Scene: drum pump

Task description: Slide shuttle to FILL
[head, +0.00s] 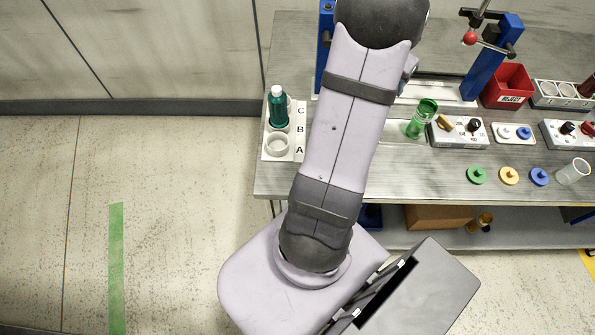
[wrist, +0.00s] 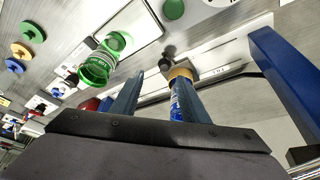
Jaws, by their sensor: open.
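In the wrist view my gripper (wrist: 158,78) is open, its two fingers apart over the bench. Near the right fingertip are a black knob (wrist: 166,54) and a tan round piece with a blue label (wrist: 179,74), beside a long pale rail (wrist: 225,66). I cannot tell for sure which part is the shuttle, and no FILL mark is readable. No contact with the fingers is clear. In the head view my arm hides the gripper and this part of the bench. A green clear cup (head: 421,118) stands right of my arm; the wrist view also shows it (wrist: 98,66), left of the fingers.
A blue post (wrist: 285,70) rises at right in the wrist view. In the head view, a teal bottle (head: 278,106) stands in an A-B-C holder (head: 299,146) at left. Right are a switch box (head: 458,132), a red REJECT bin (head: 508,87) and another blue post (head: 490,62).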

